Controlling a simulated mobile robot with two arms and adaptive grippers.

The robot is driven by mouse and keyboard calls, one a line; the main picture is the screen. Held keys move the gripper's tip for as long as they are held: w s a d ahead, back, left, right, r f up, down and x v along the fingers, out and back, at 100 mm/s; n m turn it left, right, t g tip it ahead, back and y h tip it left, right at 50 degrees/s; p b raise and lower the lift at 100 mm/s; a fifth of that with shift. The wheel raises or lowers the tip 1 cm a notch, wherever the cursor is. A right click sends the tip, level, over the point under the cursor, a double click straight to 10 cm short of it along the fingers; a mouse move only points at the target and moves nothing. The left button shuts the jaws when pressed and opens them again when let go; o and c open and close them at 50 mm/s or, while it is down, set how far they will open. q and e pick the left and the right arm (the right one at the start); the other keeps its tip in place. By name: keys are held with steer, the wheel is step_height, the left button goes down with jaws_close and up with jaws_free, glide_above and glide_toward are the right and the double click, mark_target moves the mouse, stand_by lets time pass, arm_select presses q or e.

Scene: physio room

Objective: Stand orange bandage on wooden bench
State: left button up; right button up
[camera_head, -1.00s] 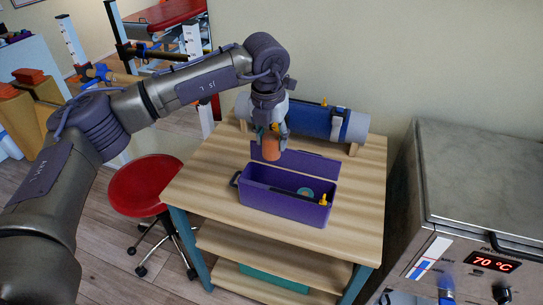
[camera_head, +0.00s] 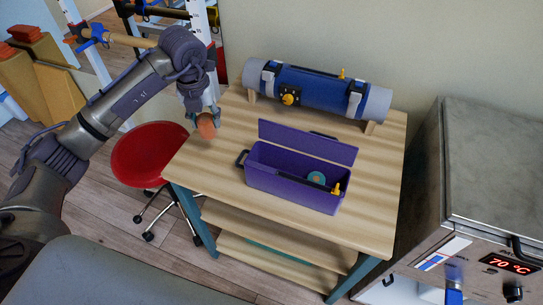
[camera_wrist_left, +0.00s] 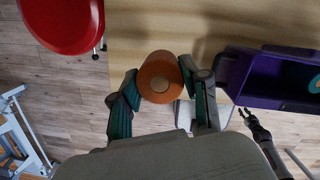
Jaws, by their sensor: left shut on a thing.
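The orange bandage (camera_head: 206,127) is a short roll, held at the tip of my left gripper (camera_head: 206,113), near the left side of the wooden table (camera_head: 215,160). In the left wrist view the bandage (camera_wrist_left: 160,70) shows its round end with a pale core, between the two fingers of my left gripper (camera_wrist_left: 163,92). The gripper is shut on it. A wooden bench-like piece (camera_head: 50,85) stands at the far left with red-orange pads on it. What looks like my right gripper (camera_wrist_left: 246,115) shows small in the left wrist view; its jaw state is unclear.
A red stool (camera_head: 148,155) stands left of the table. A steel unit (camera_head: 470,190) stands at right.

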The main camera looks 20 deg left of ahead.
arm_select(q)
steer(key=shift+s+f+p, duration=0.15)
steer(key=shift+f+p, duration=0.3)
steer(key=shift+f, duration=4.5)
steer(key=o, duration=1.1)
steer(key=shift+f, duration=0.15)
steer(key=r, duration=0.4)
steer(key=s+r, duration=0.1)
steer(key=r, duration=0.3)
steer(key=r+b, duration=0.1)
steer(key=r, duration=0.3)
steer(key=shift+s+d+r, duration=0.15)
steer(key=shift+s+d, duration=0.1)
steer(key=shift+s, duration=0.1)
